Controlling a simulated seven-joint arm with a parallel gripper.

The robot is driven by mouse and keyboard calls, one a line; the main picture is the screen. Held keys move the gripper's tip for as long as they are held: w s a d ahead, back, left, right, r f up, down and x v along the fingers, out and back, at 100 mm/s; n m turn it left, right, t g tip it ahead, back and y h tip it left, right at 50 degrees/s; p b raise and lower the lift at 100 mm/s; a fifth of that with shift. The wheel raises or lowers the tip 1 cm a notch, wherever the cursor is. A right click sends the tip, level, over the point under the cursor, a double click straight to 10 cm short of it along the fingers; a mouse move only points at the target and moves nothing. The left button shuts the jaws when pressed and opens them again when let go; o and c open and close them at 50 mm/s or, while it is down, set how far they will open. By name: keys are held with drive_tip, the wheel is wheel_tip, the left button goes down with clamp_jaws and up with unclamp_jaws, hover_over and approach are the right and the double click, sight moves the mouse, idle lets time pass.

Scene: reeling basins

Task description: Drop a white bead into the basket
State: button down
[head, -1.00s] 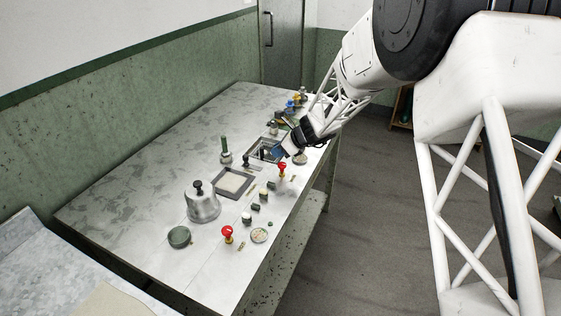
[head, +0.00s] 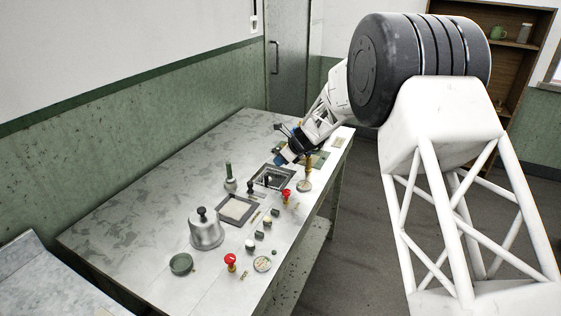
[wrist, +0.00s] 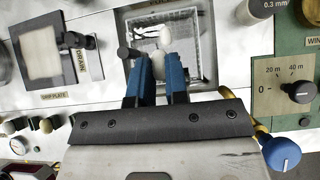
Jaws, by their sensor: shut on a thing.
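My gripper (wrist: 160,78) has two blue fingers, which reach over the near part of a square metal basin (wrist: 208,62) in the wrist view. They are shut on a white bead (wrist: 158,64), partly hidden between them. A second white rounded shape (wrist: 165,37) shows just beyond the fingertips; I cannot tell whether it lies in the basin. A mesh-like basket surface (wrist: 188,42) shows inside the basin, partly hidden by the fingers. In the head view, my gripper (head: 282,160) is at the far right edge of the basin (head: 257,180); the bead is too small to make out.
A dark-handled lever (wrist: 128,52) stands at the basin's left edge, close to my left finger. A framed plate (wrist: 42,54) lies left of it. A green panel with a dial (wrist: 298,92) is to the right. A metal bell-shaped cover (head: 206,232) and red knobs (head: 231,261) stand nearer on the table.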

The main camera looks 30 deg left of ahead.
drive_tip(key=shift+f, duration=0.2)
drive_tip(key=shift+f, duration=3)
drive_tip(key=c, duration=0.7)
unclamp_jaws()
drive_tip(key=shift+o, duration=0.2)
drive_tip(key=shift+r, duration=0.15)
drive_tip(key=shift+r, duration=3.85)
